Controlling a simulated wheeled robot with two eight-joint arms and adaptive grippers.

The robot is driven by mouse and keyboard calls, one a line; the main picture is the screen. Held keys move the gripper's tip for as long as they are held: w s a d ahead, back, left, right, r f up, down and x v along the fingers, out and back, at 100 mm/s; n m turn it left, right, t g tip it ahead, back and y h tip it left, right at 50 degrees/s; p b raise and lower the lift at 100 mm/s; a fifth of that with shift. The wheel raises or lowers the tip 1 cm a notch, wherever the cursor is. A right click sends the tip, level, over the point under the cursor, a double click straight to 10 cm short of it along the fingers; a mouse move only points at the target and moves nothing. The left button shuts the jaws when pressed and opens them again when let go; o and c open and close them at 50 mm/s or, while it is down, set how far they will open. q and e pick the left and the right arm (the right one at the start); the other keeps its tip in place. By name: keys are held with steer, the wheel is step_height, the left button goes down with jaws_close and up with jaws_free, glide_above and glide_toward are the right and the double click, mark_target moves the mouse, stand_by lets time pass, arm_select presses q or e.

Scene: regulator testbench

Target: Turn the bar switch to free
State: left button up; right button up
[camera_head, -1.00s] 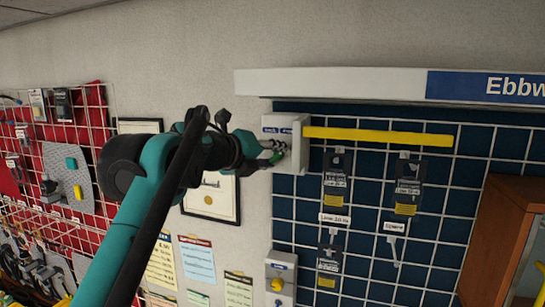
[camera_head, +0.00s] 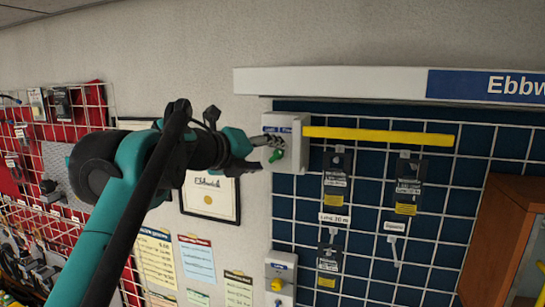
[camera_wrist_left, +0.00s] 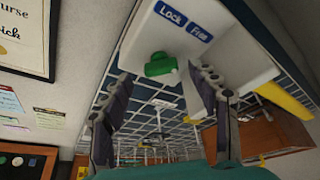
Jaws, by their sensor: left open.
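The bar switch is a green handle (camera_head: 277,156) on the front of a white box (camera_head: 293,160) on the wall. In the left wrist view the green handle (camera_wrist_left: 161,65) sits below the blue labels "Lock" (camera_wrist_left: 170,13) and "Free" (camera_wrist_left: 201,33). It lies roughly along the label row, nearer the Lock side. My right gripper is not in view.
A yellow bar (camera_head: 380,136) runs right from the box over a dark grid panel with hanging devices. Another white box with a yellow knob (camera_head: 277,285) is below. A framed certificate (camera_head: 210,197) and paper sheets hang at left. A wooden cabinet (camera_head: 500,240) stands right.

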arm_select(q)
steer(key=v, duration=0.9)
